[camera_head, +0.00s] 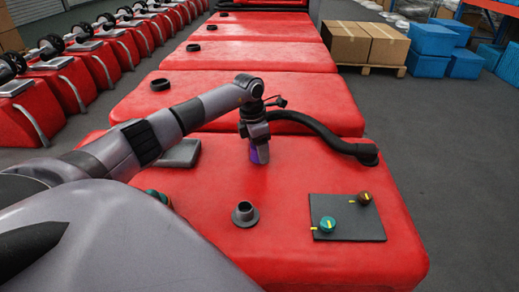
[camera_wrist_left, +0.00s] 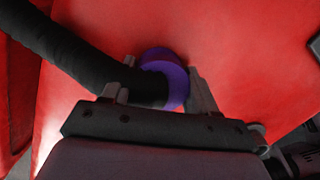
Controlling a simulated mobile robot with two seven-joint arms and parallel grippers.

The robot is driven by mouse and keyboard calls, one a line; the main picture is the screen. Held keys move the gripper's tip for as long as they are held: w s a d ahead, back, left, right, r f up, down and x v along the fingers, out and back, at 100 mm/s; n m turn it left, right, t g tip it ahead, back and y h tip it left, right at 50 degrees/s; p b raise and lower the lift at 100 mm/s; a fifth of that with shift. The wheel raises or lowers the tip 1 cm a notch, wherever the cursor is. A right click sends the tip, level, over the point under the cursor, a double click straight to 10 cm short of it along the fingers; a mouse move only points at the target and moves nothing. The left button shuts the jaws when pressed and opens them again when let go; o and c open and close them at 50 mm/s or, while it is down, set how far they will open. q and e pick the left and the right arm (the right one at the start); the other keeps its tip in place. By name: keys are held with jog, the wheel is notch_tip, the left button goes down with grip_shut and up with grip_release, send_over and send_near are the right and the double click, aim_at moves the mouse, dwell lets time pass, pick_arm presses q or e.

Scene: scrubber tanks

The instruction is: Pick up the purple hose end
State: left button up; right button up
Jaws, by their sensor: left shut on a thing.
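The purple hose end (camera_head: 259,153) hangs below my left gripper (camera_head: 257,135), just above the red tank top (camera_head: 207,202) or touching it; I cannot tell which. In the left wrist view the purple hose end (camera_wrist_left: 165,73) sits between the two fingers of my left gripper (camera_wrist_left: 160,90), which is shut on it. The black hose (camera_head: 318,127) runs from the gripper to a fitting (camera_head: 368,155) at the tank's right edge. It also shows in the left wrist view (camera_wrist_left: 65,55), coming in from the upper left. My right gripper is not in view.
A dark round port (camera_head: 245,214) stands on the tank in front of the gripper. To its right is a dark panel (camera_head: 350,232) with a teal knob (camera_head: 327,224) and a brown knob (camera_head: 364,198). A dark flat pad (camera_head: 180,153) lies left of the gripper. More red tanks stand behind.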

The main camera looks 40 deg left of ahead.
pick_arm(q)
jog(key=shift+r, duration=0.15)
notch_tip(320, 180, up, 18)
jog(key=p, duration=0.1)
notch_tip(320, 180, down, 4)
jog(key=shift+f+b, duration=0.15)
jog(key=shift+b, duration=0.45)
dwell(0.3)
jog(key=s+d+b, duration=0.2)
jog(key=s+d, duration=0.4)
jog(key=s, duration=0.2)
jog(key=s+d+f+b, duration=0.1)
jog(key=s+d+b, duration=0.2)
jog(key=s+d, duration=0.3)
jog(key=s, duration=0.3)
jog(key=shift+s+f, duration=0.15)
jog(key=shift+s, duration=0.05)
